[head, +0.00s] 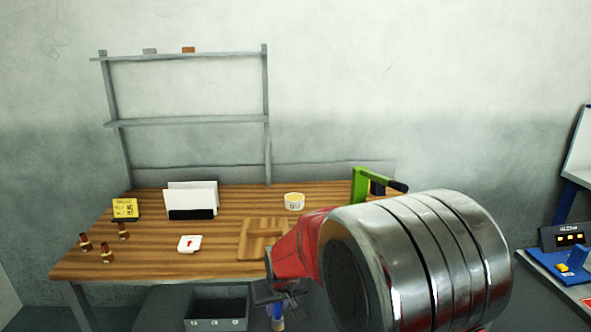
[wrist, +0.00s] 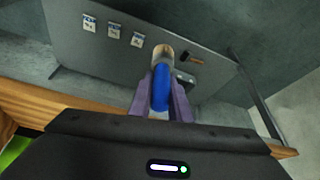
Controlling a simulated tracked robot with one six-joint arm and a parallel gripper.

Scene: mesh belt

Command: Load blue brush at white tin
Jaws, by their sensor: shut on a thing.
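The blue brush (wrist: 160,90) is held between the two fingers of my gripper (wrist: 163,100) in the wrist view, with its tan end pointing away from the gripper. In the head view my gripper (head: 277,299) is low, in front of the table's front edge, with the blue brush (head: 277,311) hanging from it, tan end down. A round white tin (head: 294,204) with dark marking and a yellowish inside stands upright toward the back of the table, apart from the gripper. My arm hides part of the table's right side.
The wooden table (head: 150,263) carries a yellow sign (head: 125,209), several small brown-and-red pieces, a white holder (head: 191,200), a white card with a red mark (head: 189,243) and a wooden frame (head: 252,247). A green bracket (head: 359,184) stands right. A grey bin (head: 217,311) is below.

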